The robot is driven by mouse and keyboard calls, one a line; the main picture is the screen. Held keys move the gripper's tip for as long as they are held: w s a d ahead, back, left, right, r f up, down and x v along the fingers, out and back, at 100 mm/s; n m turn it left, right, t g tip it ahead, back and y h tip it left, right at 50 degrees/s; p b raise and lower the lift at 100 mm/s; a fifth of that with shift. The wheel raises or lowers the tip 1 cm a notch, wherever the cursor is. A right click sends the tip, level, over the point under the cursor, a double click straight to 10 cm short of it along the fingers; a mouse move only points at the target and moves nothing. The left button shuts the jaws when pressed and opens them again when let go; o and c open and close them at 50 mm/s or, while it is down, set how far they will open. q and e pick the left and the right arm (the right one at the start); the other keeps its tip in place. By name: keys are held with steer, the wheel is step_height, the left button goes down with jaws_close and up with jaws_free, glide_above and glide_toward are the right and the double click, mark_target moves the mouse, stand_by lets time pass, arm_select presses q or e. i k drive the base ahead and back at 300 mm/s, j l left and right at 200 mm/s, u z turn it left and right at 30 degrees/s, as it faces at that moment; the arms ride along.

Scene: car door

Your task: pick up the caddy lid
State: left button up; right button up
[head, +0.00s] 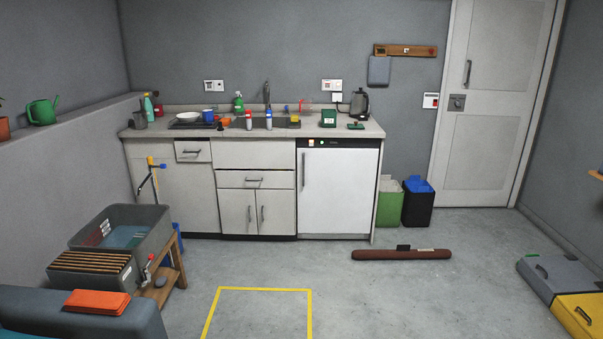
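A small dark green lid (356,126), which looks like the caddy lid, lies flat on the right end of the counter. The green caddy (328,119) stands just left of it, apart from it. Both are far across the room from me. Neither of my grippers shows in the head view.
A kettle (359,103) stands behind the lid. The sink and bottles are to the left on the counter (376,131). A brown draught stopper (401,255) lies on the floor before the bins (417,206). A grey tub (150,222) on a bench stands left. The middle floor is clear.

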mark_target(356, 126)
steer(key=i, duration=2.7)
steer(key=i+u, duration=0.1)
steer(key=u, duration=0.45)
